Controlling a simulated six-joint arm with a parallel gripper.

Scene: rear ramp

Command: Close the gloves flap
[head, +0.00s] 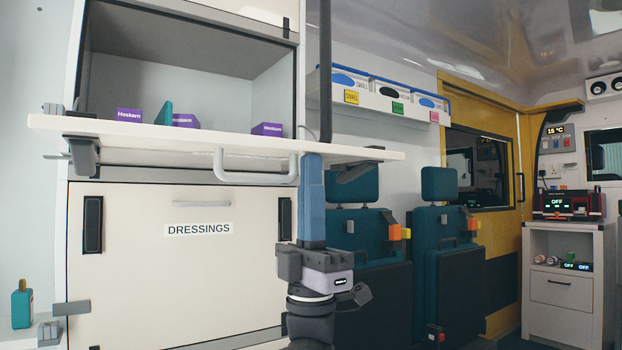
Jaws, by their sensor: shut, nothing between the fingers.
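An open flap (215,140) lies roughly level, like a shelf, in front of an upper cabinet compartment (190,80). Its pale bar handle (256,168) hangs from the underside, and no gloves label shows on it. My gripper (312,162) points upward with its long blue fingers shut and empty. The fingertips are just right of the handle, by the flap's front edge; I cannot tell whether they touch it. Several purple boxes (129,115) and a teal item (164,113) show just above the flap's edge. Whether they rest on the flap or inside is unclear.
A shut flap labelled DRESSINGS (150,265) is below. A dark vertical pole (325,70) stands at the flap's right. Teal seats (445,240) are to the right, under a wall dispenser (390,98). A teal bottle (22,303) stands at lower left.

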